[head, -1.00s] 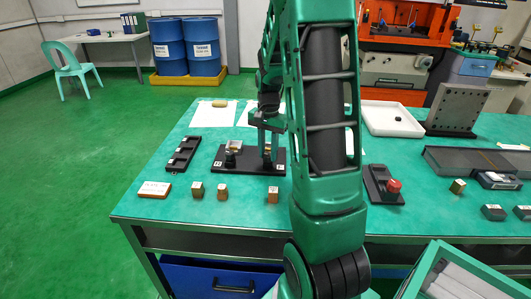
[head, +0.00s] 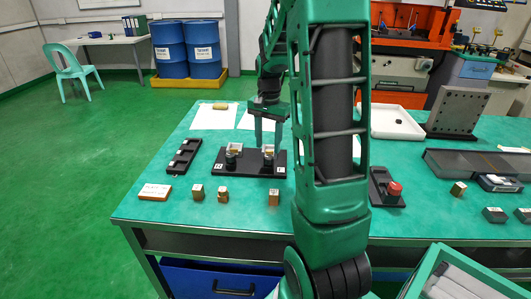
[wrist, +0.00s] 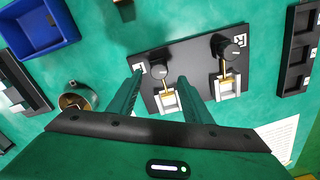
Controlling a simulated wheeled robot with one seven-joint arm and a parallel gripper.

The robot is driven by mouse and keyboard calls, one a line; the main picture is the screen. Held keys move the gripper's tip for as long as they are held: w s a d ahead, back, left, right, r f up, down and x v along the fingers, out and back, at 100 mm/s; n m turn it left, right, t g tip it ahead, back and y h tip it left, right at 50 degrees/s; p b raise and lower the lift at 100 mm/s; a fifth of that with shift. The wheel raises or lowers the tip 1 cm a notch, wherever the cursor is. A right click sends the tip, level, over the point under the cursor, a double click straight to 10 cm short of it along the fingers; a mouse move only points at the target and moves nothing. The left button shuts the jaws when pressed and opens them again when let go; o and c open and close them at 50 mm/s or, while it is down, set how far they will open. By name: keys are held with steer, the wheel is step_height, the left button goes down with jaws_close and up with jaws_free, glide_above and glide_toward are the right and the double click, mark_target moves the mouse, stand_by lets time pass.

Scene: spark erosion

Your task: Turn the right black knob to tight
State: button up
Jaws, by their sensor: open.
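A black plate (head: 250,169) on the green table bears two small clamps, each with a black knob and a metal block. The right black knob (head: 268,160) stands near the plate's right end; the left knob (head: 232,160) is beside it. The wrist view looks from the opposite side, so the right knob (wrist: 159,62) shows at left there and the left knob (wrist: 234,51) at right. My gripper (head: 268,145) is open above the right clamp, fingers pointing down. In the wrist view my fingers (wrist: 160,76) lie either side of the right knob, apart from it.
A black tray (head: 182,157) lies left of the plate. Several small blocks (head: 223,193) stand along the front. A red button (head: 394,188) is at right. A blue bin (wrist: 38,25) and a round metal cup (wrist: 75,102) show in the wrist view.

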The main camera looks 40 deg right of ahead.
mark_target(268, 157)
step_height(268, 157, up, 6)
steer(key=shift+f, duration=0.1)
stand_by(0.7)
